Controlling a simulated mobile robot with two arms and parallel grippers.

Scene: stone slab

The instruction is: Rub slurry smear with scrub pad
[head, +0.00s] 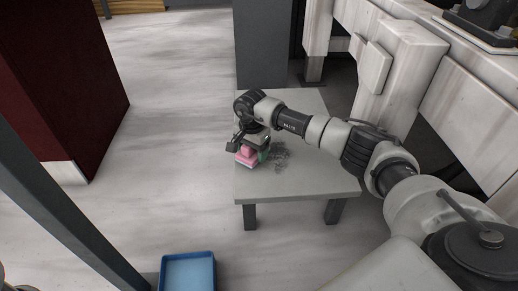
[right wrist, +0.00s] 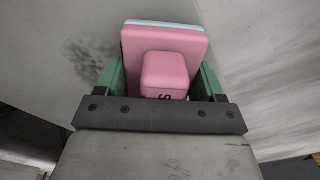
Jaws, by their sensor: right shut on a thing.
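The scrub pad (head: 246,154) is pink with a raised pink grip block and a pale blue layer on its far side. In the right wrist view the pad (right wrist: 165,45) sits between the green fingers of my right gripper (right wrist: 163,82), which is shut on its grip block. In the head view my right gripper (head: 258,148) is at the left edge of the stone slab (head: 310,178). The slurry smear (head: 280,156) is a dark grey speckled patch on the slab, just right of the gripper. It also shows in the right wrist view (right wrist: 88,62), left of the pad. I cannot tell whether the pad touches the slab.
A blue tray (head: 188,272) is on the floor at the bottom, left of the slab's legs. A dark red cabinet (head: 60,90) stands at the left. A grey pillar (head: 262,45) stands behind the slab, and pale machinery (head: 400,60) lies to the right. The slab's front is clear.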

